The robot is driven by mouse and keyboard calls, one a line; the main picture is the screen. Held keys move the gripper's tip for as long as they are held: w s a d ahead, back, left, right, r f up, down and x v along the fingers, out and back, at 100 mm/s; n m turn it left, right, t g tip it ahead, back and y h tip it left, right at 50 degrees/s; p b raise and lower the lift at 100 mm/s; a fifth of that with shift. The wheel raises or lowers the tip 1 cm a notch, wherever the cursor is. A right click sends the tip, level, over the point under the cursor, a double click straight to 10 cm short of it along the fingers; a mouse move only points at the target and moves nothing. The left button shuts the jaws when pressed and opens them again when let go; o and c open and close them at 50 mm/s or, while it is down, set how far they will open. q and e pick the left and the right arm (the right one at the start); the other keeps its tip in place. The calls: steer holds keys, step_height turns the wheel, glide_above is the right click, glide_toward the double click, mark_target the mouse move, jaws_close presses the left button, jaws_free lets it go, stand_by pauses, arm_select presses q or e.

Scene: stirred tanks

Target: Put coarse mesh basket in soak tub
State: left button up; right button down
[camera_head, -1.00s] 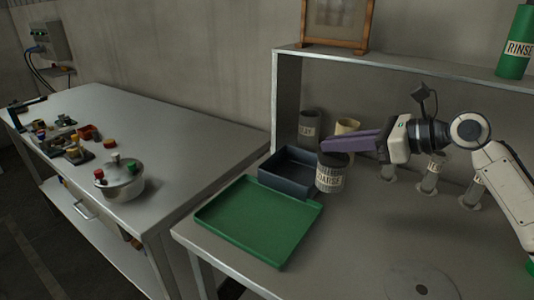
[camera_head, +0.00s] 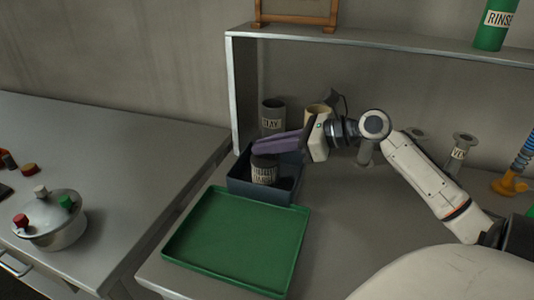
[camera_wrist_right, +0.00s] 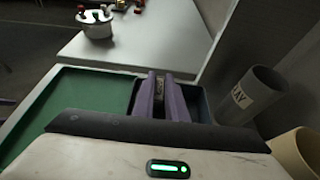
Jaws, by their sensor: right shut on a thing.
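The coarse mesh basket (camera_head: 264,171), a small dark-rimmed cup with a pale label, is inside the outline of the dark blue-grey soak tub (camera_head: 252,195) in the head view. Whether it touches the tub floor cannot be told. My right gripper (camera_head: 262,145) reaches in from the right with its purple fingers shut on the basket's top. In the right wrist view the purple fingers (camera_wrist_right: 164,95) point into the tub (camera_wrist_right: 205,107), with a sliver of the basket between them; the rest is hidden.
A green tray (camera_head: 235,240) lies in front of the tub. A grey canister (camera_head: 272,117) marked CLAY and a cream canister (camera_head: 317,112) stand behind it. A shelf (camera_head: 400,45) runs above, holding a green RINSE container (camera_head: 495,25). A lidded pot (camera_head: 48,220) stands on the left table.

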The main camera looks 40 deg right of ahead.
steer(key=shift+w+f, duration=0.1)
steer(key=shift+f, duration=0.85)
steer(key=c, duration=1.8)
jaws_free()
steer(key=v, duration=1.2)
steer(key=shift+p, duration=0.3)
steer(key=shift+d, duration=0.1)
